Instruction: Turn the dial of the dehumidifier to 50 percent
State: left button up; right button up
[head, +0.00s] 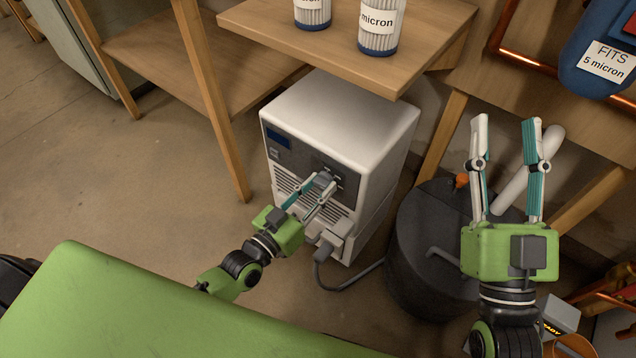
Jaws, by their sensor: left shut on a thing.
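The dehumidifier (345,115) is a white box with a dark front panel, standing on the floor under a wooden shelf. A small dark display (278,138) sits at the upper left of its front. The dial (327,176) is on the right part of the panel, largely hidden by my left gripper; its setting cannot be read. My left gripper (320,183) is at the panel with its fingertips shut on the dial. My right gripper (506,122) is raised to the right, away from the dehumidifier, with its fingers apart and nothing between them.
White filter cartridges (380,22) stand on the wooden shelf (330,45) above the dehumidifier. A dark round tank (420,250) stands right of it, with a hose (345,285) nearby. A blue filter housing (590,50) hangs at the upper right.

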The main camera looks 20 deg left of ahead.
pick_arm(q)
jog(key=n+p, duration=0.1)
jog(key=n, duration=0.3)
jog(key=shift+n, duration=0.3)
jog(key=shift+d+n+p, duration=0.1)
jog(key=shift+n+p, duration=0.3)
jog(key=shift+n, duration=0.4)
pick_arm(e)
notch_tip(320, 180, down, 11)
jog(key=w+g+h, duration=0.2)
jog(key=g, duration=0.3)
jog(key=shift+w+d+g, duration=0.35)
jog(key=shift+g, duration=0.05)
pick_arm(q)
jog(key=o, duration=1.1)
jog(key=shift+s, duration=0.1)
jog(key=v, duration=1.2)
